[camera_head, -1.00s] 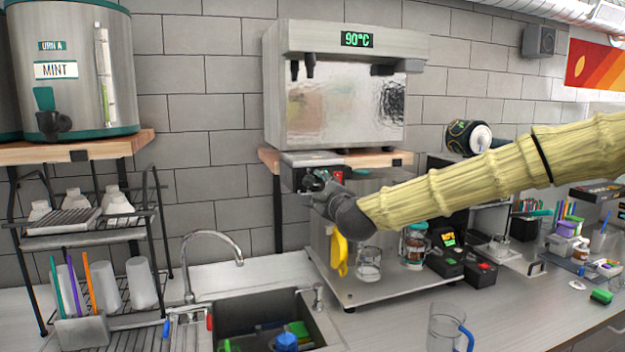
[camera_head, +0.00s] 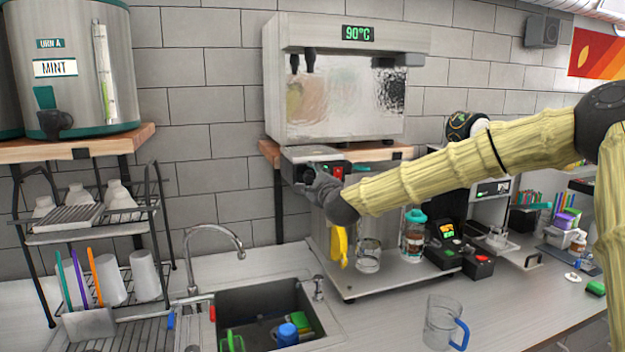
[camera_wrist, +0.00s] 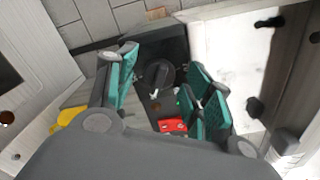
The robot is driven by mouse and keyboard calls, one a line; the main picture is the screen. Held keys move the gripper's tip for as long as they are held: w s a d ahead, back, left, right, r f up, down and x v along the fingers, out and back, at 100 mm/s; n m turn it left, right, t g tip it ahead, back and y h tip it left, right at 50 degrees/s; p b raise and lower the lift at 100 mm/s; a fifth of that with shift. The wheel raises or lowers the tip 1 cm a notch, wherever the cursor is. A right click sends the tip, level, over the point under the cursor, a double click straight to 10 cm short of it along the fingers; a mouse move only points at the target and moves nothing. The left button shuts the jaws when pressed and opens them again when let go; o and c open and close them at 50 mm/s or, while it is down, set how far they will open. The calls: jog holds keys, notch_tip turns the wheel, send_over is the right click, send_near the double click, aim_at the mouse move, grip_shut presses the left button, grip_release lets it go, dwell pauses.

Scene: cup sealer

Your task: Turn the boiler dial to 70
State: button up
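The boiler (camera_head: 285,95) is a large steel box on the wall, and its green display (camera_head: 358,34) reads 90°C. A dark control box (camera_head: 315,154) sits below it. In the wrist view the dial (camera_wrist: 158,77), a round black knob with a pale mark, is on the dark box face. My gripper (camera_wrist: 165,88) is open, its green-padded fingers on either side of the dial; I cannot tell whether they touch it. In the head view my gripper (camera_head: 312,181) is at the control box front and hides the dial.
A red switch (camera_wrist: 172,125) is close to the dial. Below are a yellow object (camera_head: 339,245), a glass (camera_head: 368,254) and a teal-lidded jar (camera_head: 413,235). A glass pitcher (camera_head: 440,322) stands on the counter near the sink (camera_head: 262,302).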

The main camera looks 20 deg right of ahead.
jog(key=c, duration=0.9)
jog(key=shift+d, duration=0.1)
